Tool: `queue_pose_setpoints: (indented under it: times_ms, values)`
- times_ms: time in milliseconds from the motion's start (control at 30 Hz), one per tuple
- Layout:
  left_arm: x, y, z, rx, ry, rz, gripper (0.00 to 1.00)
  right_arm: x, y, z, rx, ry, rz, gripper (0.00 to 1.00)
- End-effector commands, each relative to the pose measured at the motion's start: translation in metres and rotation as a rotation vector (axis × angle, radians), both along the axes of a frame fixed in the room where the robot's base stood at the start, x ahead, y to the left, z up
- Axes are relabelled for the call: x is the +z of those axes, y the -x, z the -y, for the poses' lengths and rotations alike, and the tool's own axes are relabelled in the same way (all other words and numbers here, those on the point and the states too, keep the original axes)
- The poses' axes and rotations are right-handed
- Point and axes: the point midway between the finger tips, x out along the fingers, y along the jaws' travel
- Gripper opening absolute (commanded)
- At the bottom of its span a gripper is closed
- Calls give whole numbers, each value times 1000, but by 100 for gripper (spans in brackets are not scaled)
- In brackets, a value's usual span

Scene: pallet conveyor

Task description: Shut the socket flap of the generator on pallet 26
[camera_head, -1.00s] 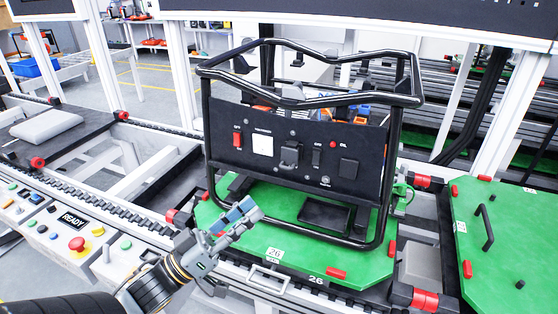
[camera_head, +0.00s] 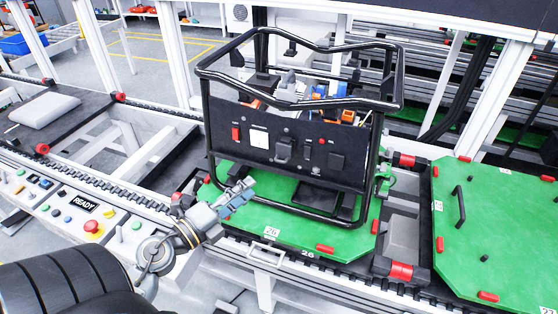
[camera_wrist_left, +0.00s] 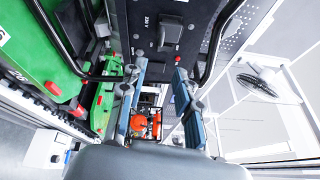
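The generator has a black tube frame (camera_head: 300,104) and a black front panel (camera_head: 262,165). It stands on the green pallet 26 (camera_head: 335,238). The dark socket flap (camera_head: 284,148) is mid-panel and seems to stick out; its exact angle is unclear. The wrist view shows a dark socket part (camera_wrist_left: 170,32) beside the "230 V" label. My left gripper (camera_head: 240,194) is in front of the panel's lower left, below the flap and apart from it. In the wrist view its two fingers (camera_wrist_left: 157,97) are spread with nothing held between them. My right gripper is not in view.
A control desk with a READY display (camera_head: 85,205) and a red button (camera_head: 93,228) is at the left. Another green pallet with a black handle (camera_head: 459,206) is at the right. Frame tubes stand in front of and around the panel. Red-ended stops (camera_head: 402,270) flank the pallet.

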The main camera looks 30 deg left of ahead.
Motion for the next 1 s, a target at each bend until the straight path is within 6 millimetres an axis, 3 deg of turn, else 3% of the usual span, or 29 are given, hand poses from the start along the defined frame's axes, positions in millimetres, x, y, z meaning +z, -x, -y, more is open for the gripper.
queue_pose_setpoints:
  times_ms: [167, 500, 700, 1000]
  values:
    - [8, -39, 6, -3, 2, 4, 32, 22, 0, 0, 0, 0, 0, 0]
    - [5, -100, 16, -1, 4, 1, 32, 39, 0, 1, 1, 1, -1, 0]
    - [3, -114, 18, -1, 3, 1, 32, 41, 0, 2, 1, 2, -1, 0]
    - [3, -115, 18, -1, 3, 0, 30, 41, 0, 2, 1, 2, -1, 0]
